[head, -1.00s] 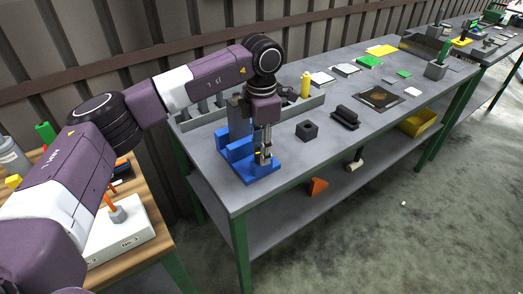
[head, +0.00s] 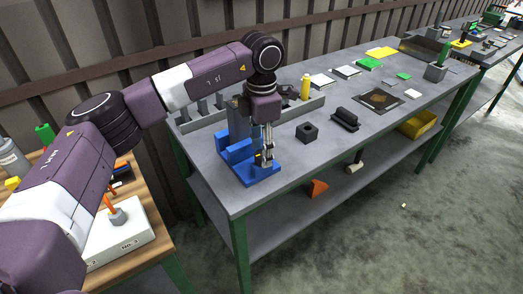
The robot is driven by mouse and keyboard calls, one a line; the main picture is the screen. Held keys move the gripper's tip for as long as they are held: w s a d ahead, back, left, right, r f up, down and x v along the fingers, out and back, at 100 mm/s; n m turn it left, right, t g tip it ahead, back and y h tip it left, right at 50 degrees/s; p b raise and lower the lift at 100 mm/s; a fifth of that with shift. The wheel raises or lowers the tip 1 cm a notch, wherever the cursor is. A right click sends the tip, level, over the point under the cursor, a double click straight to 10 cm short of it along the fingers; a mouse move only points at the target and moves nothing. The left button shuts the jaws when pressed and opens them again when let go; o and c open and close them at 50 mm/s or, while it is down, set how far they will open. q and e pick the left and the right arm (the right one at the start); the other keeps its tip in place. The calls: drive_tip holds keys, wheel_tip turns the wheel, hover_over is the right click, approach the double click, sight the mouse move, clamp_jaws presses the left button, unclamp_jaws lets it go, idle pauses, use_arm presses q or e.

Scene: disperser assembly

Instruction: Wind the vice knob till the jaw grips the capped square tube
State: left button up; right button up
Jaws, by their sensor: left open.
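The blue vice (head: 233,153) sits near the front left corner of the grey workbench. An upright piece stands at its back, partly behind my left wrist; I cannot tell whether it is the capped square tube. My left gripper (head: 267,162) points down over the right side of the vice, with its fingers open and low beside a small yellow and dark detail. The knob is hidden or too small to make out, and I cannot tell whether the fingers touch it. My right gripper is not in view.
A dark square block (head: 307,132) and a black part (head: 345,120) lie right of the vice. A yellow bottle (head: 306,87) stands behind, by a long grey rack (head: 312,104). A white box (head: 120,236) sits on the wooden table at left. The bench front between is clear.

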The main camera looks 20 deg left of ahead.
use_arm(q)
wheel_tip(320, 180, up, 11)
idle(0.3)
